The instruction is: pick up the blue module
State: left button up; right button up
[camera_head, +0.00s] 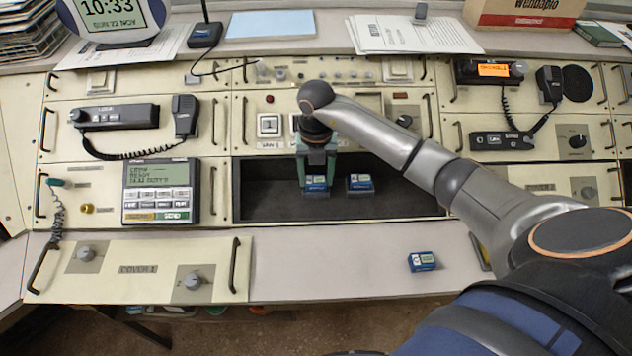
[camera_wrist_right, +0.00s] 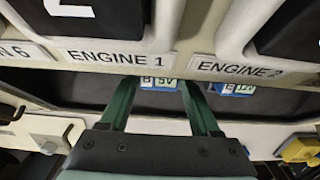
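Several blue modules are in view. One blue module marked 5V (camera_head: 316,184) sits in the dark open bay (camera_head: 270,205), and it also shows in the right wrist view (camera_wrist_right: 158,83). A second blue module (camera_head: 360,183), marked 12V in the right wrist view (camera_wrist_right: 234,88), sits just to its right. A third blue module (camera_head: 422,261) lies on the desk in front of the bay. My right gripper (camera_head: 317,178) reaches down into the bay, its green fingers on either side of the 5V module. Whether they touch it I cannot tell. My left gripper is out of view.
Panel edges labelled ENGINE 1 (camera_wrist_right: 118,60) and ENGINE 2 (camera_wrist_right: 240,68) lie close to the right gripper. A loose panel, COVER 1 (camera_head: 140,268), lies on the desk at left. A keypad unit (camera_head: 161,191) stands left of the bay. The desk between cover and third module is clear.

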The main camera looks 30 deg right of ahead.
grip_shut()
jog(key=shift+r, duration=0.1)
dwell(0.3)
